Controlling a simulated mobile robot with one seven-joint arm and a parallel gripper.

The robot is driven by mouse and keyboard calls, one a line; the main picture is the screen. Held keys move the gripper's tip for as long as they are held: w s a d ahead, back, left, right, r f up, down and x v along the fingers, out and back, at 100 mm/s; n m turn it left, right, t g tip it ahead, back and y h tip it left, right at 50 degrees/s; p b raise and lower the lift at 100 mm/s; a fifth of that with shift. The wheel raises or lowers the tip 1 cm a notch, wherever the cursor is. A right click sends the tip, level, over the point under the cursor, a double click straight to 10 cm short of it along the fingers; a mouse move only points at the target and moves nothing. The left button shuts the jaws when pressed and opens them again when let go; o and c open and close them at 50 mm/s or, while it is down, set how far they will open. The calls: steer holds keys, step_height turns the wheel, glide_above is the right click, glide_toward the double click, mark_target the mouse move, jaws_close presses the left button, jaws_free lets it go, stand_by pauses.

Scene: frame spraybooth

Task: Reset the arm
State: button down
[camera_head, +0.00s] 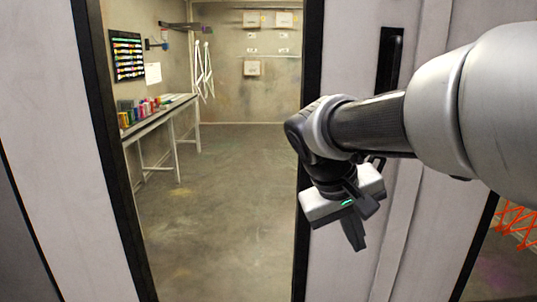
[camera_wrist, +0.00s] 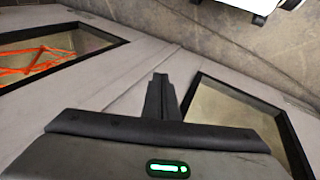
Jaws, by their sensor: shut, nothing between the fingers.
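My arm reaches in from the right in the head view and bends down at the wrist. My gripper (camera_head: 357,236) points downward in front of the grey panel to the right of the open doorway. Its fingers are together with nothing between them. In the wrist view my gripper (camera_wrist: 161,84) shows as one dark narrow shape, its fingers closed, with a grey panelled surface behind it.
A black-framed doorway (camera_head: 313,60) opens into a room with clear concrete floor (camera_head: 225,200). Inside, a long bench (camera_head: 160,113) with several colored cans runs along the left wall. Orange lattice (camera_head: 517,222) shows at the far right. A dark handle slot (camera_head: 390,60) is in the right panel.

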steer(key=s+a+f+m+t+y, duration=0.1)
steer(key=s+t+y, duration=0.1)
steer(key=s, duration=0.5)
steer(key=s+a+f+t+y, duration=0.1)
steer(key=s+a+y, duration=0.15)
steer(key=s, duration=0.35)
step_height(320, 180, up, 23)
steer(key=p, duration=2.3)
steer(key=shift+d+f, duration=0.2)
steer(key=shift+d, duration=0.25)
steer(key=shift+w, duration=0.1)
